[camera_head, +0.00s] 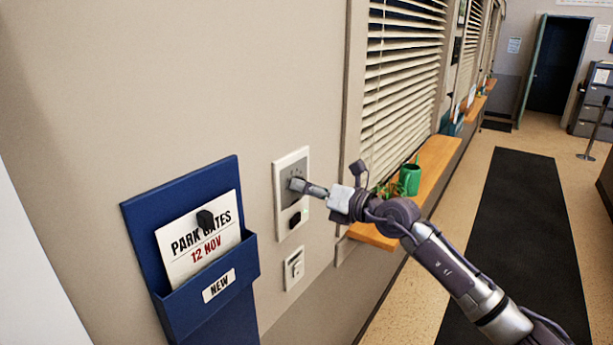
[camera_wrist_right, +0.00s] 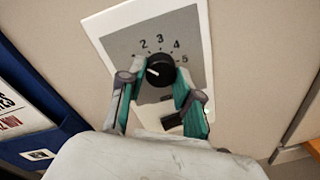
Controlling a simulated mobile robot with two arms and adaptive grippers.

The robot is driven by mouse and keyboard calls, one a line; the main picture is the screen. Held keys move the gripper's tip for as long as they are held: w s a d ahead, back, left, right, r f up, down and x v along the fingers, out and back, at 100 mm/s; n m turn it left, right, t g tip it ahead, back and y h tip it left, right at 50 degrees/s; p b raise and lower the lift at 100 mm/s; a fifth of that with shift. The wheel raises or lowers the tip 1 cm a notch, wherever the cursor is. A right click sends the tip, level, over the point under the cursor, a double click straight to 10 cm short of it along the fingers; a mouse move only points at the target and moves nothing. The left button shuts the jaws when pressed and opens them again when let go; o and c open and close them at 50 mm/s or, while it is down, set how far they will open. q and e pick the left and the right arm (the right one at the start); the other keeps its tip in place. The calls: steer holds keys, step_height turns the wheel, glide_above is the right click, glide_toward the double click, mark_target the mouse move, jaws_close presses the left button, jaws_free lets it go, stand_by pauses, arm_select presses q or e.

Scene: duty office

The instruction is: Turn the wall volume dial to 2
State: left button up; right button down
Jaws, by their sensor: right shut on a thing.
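The volume dial is a black round knob (camera_wrist_right: 160,72) on a grey-and-white wall plate (camera_head: 279,206), with 2, 3, 4 and 5 printed around it in the right wrist view. Any figure further left is hidden by a finger. My right gripper (camera_head: 299,184) is at the plate; in the right wrist view (camera_wrist_right: 160,80) its two fingers are on either side of the knob, shut on it. My left gripper is not in view.
A black control (camera_head: 295,220) with a small green light sits below the dial, above a separate white switch (camera_head: 294,268). A blue wall pocket (camera_head: 138,224) with a notice hangs to the left. A wooden sill (camera_head: 436,160) with a green mug (camera_head: 410,180) and plant is to the right.

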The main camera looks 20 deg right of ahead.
steer(key=shift+r+m+p, duration=0.15)
steer(key=shift+m+p, duration=2.25)
steer(key=shift+p, duration=0.5)
steer(key=c, duration=0.8)
jaws_free()
steer(key=v, duration=1.2)
steer(key=shift+w+d, duration=0.1)
